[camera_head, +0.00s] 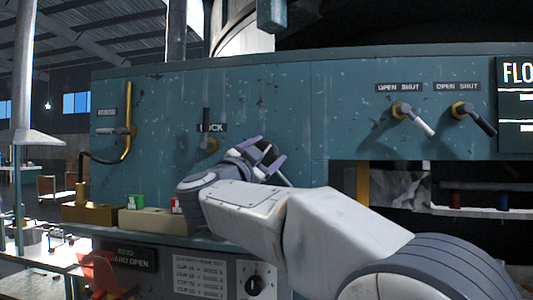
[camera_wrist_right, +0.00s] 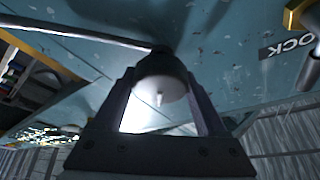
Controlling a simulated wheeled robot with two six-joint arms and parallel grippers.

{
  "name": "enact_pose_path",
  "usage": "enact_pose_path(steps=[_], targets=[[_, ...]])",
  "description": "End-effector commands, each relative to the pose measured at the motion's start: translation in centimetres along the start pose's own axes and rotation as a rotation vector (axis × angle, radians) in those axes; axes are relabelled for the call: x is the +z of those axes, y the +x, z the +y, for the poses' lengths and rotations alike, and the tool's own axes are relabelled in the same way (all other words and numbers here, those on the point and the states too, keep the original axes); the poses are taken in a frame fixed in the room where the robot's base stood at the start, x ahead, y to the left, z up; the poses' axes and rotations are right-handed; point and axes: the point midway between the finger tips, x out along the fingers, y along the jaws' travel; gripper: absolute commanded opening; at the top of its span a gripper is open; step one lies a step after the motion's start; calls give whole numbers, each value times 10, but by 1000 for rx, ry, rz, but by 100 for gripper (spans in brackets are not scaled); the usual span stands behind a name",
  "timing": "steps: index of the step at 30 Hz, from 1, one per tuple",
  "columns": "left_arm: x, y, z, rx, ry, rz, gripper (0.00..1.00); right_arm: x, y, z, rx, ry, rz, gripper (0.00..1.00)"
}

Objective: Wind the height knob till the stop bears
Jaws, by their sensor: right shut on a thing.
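My right gripper (camera_head: 264,158) is at the teal panel, just right of and below the LOCK label. In the right wrist view the same gripper (camera_wrist_right: 160,76) has its two fingers on either side of a round, bell-shaped dark knob (camera_wrist_right: 160,82), shut on it. The knob has a paler face with a small light pin. In the head view the gripper mostly hides the knob. No label on the knob shows, and I cannot make out a stop. My left gripper is not in view.
The LOCK lever (camera_head: 207,143) is close left of my right gripper. Two OPEN SHUT levers (camera_head: 413,119) (camera_head: 471,117) stick out at the right. A dial (camera_head: 255,285) is lower down.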

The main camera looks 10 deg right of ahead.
Motion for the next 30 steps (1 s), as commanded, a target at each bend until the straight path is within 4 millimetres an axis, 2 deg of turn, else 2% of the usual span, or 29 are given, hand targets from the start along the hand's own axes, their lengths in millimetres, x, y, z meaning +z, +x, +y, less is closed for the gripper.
enact_pose_path(steps=[16,17,18,19,26,30], targets=[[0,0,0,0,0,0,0,0,0,0,10,27,-1,19],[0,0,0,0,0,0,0,0,0,0,10,27,-1,82],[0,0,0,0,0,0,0,0,0,0,10,27,-1,97],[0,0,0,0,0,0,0,0,0,0,10,27,-1,100],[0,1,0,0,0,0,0,0,-1,0,10,26,-1,100],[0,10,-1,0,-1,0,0,2,-14,1,8,28,-2,100]])
